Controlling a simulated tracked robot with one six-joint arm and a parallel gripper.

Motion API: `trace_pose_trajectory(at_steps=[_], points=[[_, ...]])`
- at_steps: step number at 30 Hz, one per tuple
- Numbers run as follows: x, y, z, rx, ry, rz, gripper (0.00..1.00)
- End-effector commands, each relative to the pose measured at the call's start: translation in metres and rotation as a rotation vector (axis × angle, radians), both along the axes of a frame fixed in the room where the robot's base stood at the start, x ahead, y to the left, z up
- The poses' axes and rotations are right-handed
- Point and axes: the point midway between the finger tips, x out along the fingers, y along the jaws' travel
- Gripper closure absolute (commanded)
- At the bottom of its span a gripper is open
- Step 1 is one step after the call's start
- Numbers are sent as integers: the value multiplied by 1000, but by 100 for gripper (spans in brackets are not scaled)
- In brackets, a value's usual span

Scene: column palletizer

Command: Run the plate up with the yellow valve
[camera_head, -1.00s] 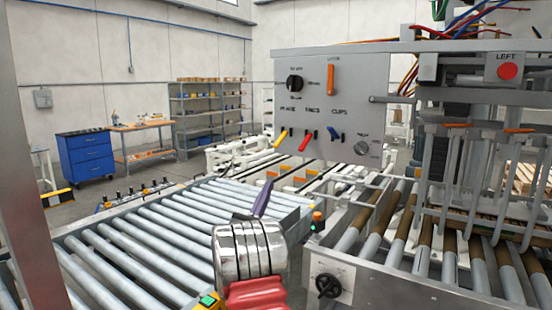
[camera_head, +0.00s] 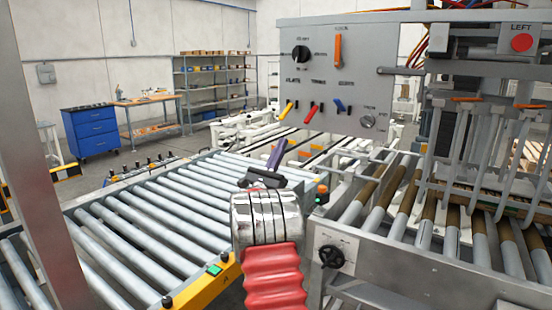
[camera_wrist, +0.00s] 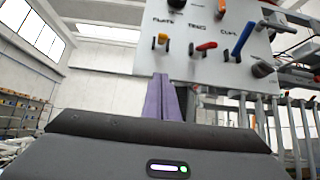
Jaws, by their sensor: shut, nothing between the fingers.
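The grey control panel (camera_head: 350,75) hangs over the roller line in the head view. Its yellow valve lever (camera_head: 287,110) is the leftmost of a row of three, with a red lever (camera_head: 311,115) and a blue lever (camera_head: 339,105) to its right. The yellow lever also shows in the wrist view (camera_wrist: 161,40), above my gripper. My gripper (camera_head: 277,153) has its purple fingers shut and empty, pointing up toward the panel. In the head view the fingertips are below the yellow lever and apart from it. The plate cannot be clearly made out.
A roller conveyor (camera_head: 150,215) spans the left foreground. An orange lever (camera_head: 338,50), knobs and a red LEFT button (camera_head: 522,42) are higher up. Bars hang at the right.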

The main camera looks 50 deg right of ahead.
Motion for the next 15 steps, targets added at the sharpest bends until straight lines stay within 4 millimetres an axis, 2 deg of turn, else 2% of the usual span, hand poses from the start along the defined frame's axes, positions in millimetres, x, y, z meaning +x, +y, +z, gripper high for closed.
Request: trace_pose_trajectory(at_steps=[8, 15], points=[[2, -27, 26, -1, 0, -1, 100], [1, -11, 50, -1, -1, 1, 100]])
